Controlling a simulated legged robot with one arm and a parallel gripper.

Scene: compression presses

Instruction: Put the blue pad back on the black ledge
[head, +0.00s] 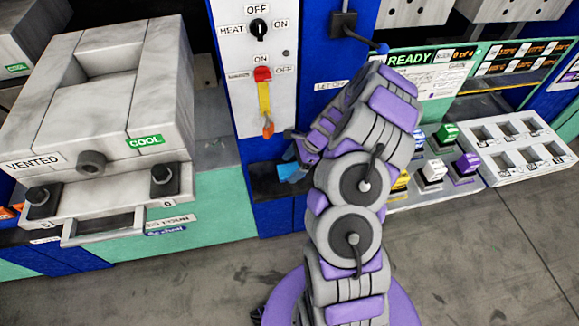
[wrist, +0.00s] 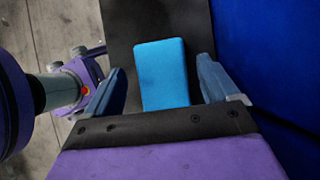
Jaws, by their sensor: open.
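The light-blue pad (wrist: 164,75) lies on the black ledge (wrist: 130,22) in the wrist view. My gripper (wrist: 161,64) is open, with one blue-grey finger on each side of the pad. Narrow gaps show between the pad and both fingers, so it is not clamped. In the head view, the black ledge (head: 268,186) juts from the blue panel below the switches. The pad (head: 293,173) is partly visible there, beside my gripper (head: 289,160). The pad's underside is hidden, so its exact contact with the ledge is hard to tell.
A large press (head: 110,90) marked VENTED and COOL is at left. Coloured blocks (head: 433,170) and a white slotted tray (head: 515,150) are at right. Grey floor is open in front.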

